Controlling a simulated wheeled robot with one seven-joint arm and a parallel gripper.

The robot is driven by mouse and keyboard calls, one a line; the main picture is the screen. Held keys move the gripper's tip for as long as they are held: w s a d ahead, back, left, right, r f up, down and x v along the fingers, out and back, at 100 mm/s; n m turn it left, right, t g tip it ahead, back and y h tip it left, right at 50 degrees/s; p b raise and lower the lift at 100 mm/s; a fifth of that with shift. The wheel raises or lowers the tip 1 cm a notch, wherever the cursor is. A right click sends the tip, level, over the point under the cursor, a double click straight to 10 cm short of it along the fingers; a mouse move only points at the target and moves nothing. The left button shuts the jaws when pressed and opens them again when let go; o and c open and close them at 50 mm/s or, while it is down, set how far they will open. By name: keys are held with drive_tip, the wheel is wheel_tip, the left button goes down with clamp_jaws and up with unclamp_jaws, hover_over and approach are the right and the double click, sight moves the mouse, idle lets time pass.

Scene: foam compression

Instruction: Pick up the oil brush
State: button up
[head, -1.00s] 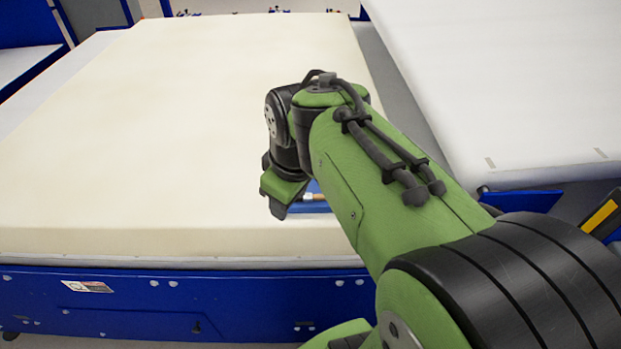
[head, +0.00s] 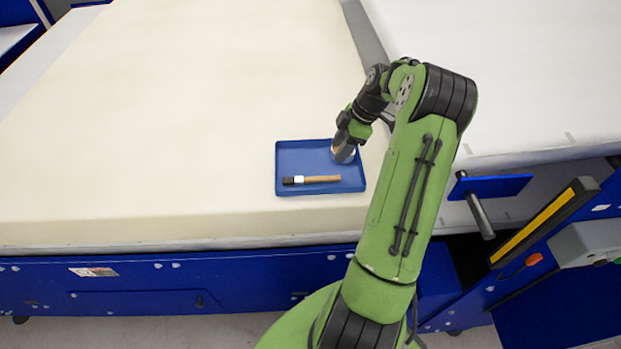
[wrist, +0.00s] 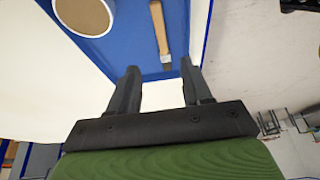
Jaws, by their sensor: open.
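The oil brush (head: 320,179) lies flat in a shallow blue tray (head: 290,153), with its wooden handle to the right and its dark bristles and pale band to the left. In the wrist view the brush (wrist: 160,30) lies beyond my fingertips, roughly in line with the gap between them. My gripper (wrist: 156,82) is open, with nothing between its two dark fingers. In the head view my gripper (head: 346,138) is near the tray's back right corner, apart from the brush, and partly covers a round container there.
The round, pale-rimmed container (wrist: 83,14) stands in the tray beside the brush. The tray rests on a large cream foam block (head: 180,120) near its front right edge. A white-topped surface (head: 530,80) lies to the right across a gap. The foam's left side is clear.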

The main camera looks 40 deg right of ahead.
approach(322, 178)
drive_tip(key=shift+w+a+f, duration=0.2)
drive_tip(key=shift+w+f, duration=0.1)
drive_tip(key=shift+f, duration=0.2)
drive_tip(key=shift+w+a+f, duration=0.15)
drive_tip(key=shift+w+f, duration=0.1)
drive_tip(key=shift+f, duration=0.2)
drive_tip(key=x, duration=0.3)
drive_tip(key=p+x, duration=0.1)
drive_tip(key=x, duration=0.1)
drive_tip(key=shift+s+a+f, duration=0.1)
drive_tip(key=shift+s+f, duration=0.05)
drive_tip(key=shift+f, duration=0.25)
clamp_jaws()
